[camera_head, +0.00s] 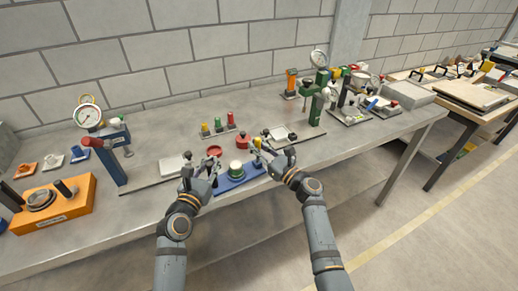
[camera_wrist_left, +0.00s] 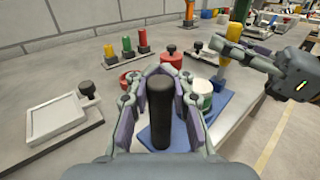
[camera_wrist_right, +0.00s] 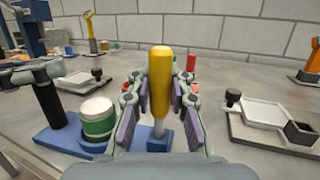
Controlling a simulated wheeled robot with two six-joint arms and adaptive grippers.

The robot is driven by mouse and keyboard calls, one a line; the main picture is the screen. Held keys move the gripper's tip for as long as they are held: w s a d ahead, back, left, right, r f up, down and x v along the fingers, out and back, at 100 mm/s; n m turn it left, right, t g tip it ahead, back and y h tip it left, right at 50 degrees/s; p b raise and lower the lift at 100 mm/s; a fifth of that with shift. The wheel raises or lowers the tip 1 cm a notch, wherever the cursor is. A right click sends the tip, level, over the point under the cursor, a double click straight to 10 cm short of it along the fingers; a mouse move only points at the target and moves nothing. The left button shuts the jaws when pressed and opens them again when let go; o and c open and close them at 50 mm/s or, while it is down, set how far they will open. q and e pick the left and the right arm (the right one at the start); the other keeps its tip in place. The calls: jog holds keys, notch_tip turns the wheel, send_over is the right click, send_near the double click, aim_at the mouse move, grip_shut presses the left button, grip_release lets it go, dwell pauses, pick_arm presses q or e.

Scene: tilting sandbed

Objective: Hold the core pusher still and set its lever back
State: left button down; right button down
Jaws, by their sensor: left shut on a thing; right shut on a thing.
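The core pusher has a blue base (camera_head: 232,184), a white-topped green cylinder (camera_head: 236,170), a black upright grip (camera_wrist_left: 160,112) and a yellow-handled lever (camera_wrist_right: 160,80). My left gripper (camera_head: 210,168) is shut on the black grip, which fills the space between its fingers in the left wrist view. My right gripper (camera_head: 268,158) is shut on the yellow lever handle, which stands nearly upright on a metal rod in the right wrist view. The green cylinder (camera_wrist_right: 97,118) sits between the two grippers. The fingers partly hide the base.
A red dish (camera_head: 214,150) and a red weight (camera_head: 244,142) lie just behind. A rack of coloured pegs (camera_head: 218,127) stands further back. Pale trays (camera_head: 172,166) flank the base on both sides. A gauge stand (camera_head: 105,145) is at left, a green press (camera_head: 318,100) at right.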

jog(key=shift+w+a+f+g+h, duration=0.1)
jog(key=shift+w+a+g+h, duration=0.1)
jog(key=shift+g+h, duration=0.1)
jog(key=shift+d, duration=0.1)
jog(key=c, duration=1.2)
grip_release()
